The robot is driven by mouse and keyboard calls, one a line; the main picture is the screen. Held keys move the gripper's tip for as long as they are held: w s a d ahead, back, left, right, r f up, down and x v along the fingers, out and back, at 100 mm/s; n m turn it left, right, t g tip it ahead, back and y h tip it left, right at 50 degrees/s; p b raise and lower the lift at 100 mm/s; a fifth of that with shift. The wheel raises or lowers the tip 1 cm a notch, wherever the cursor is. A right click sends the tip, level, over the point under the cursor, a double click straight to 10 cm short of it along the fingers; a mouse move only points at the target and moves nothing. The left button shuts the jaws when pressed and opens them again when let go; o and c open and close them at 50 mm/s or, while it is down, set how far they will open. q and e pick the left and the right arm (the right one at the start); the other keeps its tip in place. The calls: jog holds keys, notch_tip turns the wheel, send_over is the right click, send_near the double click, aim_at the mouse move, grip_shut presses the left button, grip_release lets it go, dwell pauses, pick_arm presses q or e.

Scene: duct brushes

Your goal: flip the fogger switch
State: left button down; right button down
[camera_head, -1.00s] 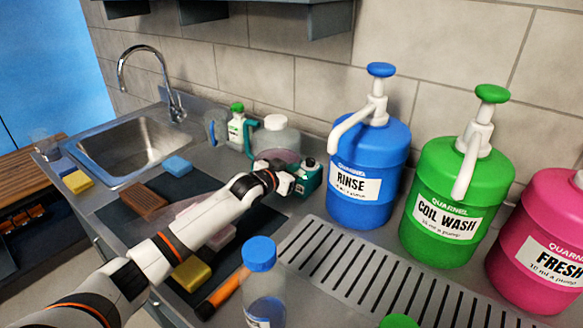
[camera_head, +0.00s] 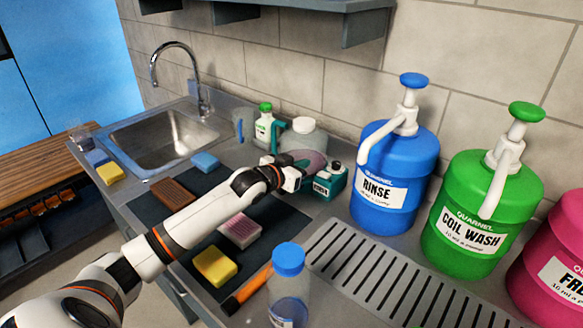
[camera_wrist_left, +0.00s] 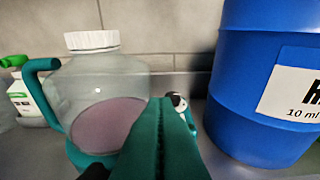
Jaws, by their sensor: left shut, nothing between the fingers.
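The fogger has a clear tank with a white cap (camera_head: 304,125), pinkish liquid low in it, and a teal body (camera_head: 328,182) with a white label and a small knob on top. In the left wrist view its tank (camera_wrist_left: 88,75) stands left of centre, and a teal part (camera_wrist_left: 160,140) fills the near centre with a round white-and-black knob (camera_wrist_left: 178,101) behind it. My left gripper (camera_head: 292,179) is shut and empty, just left of the labelled body; I cannot tell whether it touches. A switch cannot be made out clearly. My right gripper is out of view.
The blue rinse jug (camera_head: 392,180) stands close right of the fogger, with the green coil wash jug (camera_head: 478,215) beyond. A green-capped bottle (camera_head: 265,128) stands behind left. A clear bottle (camera_head: 288,290) stands in front, by the slotted drain (camera_head: 385,275). Sponges lie under my arm.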

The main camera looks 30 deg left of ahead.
pick_arm(q)
jog(key=v, duration=0.4)
jog(key=shift+w, duration=0.1)
dwell(0.4)
